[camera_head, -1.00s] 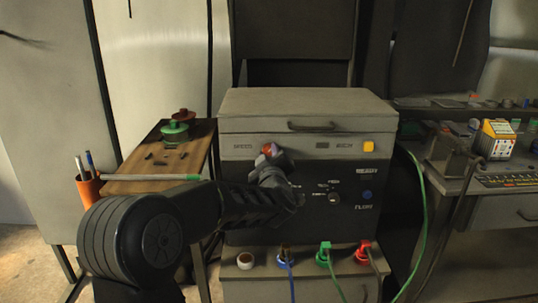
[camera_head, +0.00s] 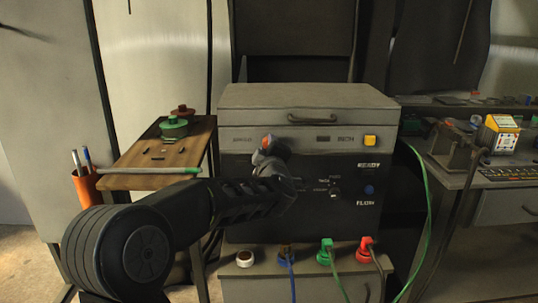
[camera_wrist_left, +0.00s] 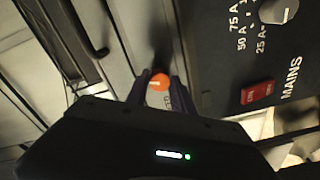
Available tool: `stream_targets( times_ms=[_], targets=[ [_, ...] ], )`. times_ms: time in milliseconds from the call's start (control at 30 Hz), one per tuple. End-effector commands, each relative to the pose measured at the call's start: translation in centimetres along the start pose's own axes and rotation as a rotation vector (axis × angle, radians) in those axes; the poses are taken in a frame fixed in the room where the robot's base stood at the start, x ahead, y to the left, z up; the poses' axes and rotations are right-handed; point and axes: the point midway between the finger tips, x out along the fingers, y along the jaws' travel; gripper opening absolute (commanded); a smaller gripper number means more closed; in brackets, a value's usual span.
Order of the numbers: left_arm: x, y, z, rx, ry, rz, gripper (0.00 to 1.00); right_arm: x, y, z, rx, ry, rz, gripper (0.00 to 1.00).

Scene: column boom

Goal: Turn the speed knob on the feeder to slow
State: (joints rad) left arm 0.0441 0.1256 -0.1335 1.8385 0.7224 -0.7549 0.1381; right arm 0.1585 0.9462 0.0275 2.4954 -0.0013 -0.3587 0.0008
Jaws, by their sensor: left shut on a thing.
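The feeder (camera_head: 308,98) is a grey box with a black front panel and a light strip under its lid. My left gripper (camera_head: 267,146) reaches the strip's left part and is shut on an orange-red knob (camera_head: 265,141). In the left wrist view the orange knob (camera_wrist_left: 159,82), with a pale pointer line, sits between the fingertips (camera_wrist_left: 160,88). A label (camera_head: 242,138) beside it is too blurred to read surely, and another is partly hidden by a finger. Whether the pointer is at slow cannot be told. My right gripper is not in view.
A yellow button (camera_head: 370,141), a black dial (camera_head: 335,194) and a blue button (camera_head: 369,190) are on the front. A red MAINS switch (camera_wrist_left: 258,92) and a grey ampere knob (camera_wrist_left: 279,10) lie near my fingers. Several coloured plugs sit below. A wooden side table (camera_head: 140,181) stands left.

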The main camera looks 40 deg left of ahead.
Motion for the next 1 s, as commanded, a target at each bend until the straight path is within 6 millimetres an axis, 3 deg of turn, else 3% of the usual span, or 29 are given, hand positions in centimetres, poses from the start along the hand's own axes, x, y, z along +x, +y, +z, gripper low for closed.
stream_targets(
  times_ms=[200, 1000],
  targets=[
    [0.0, -0.4, 0.2, -0.208, -0.004, -0.004, 0.0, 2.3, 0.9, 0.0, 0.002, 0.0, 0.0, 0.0],
    [0.0, -0.3, 0.1, -0.967, -0.026, -0.021, 0.0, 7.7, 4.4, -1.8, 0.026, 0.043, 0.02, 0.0]
  ],
)
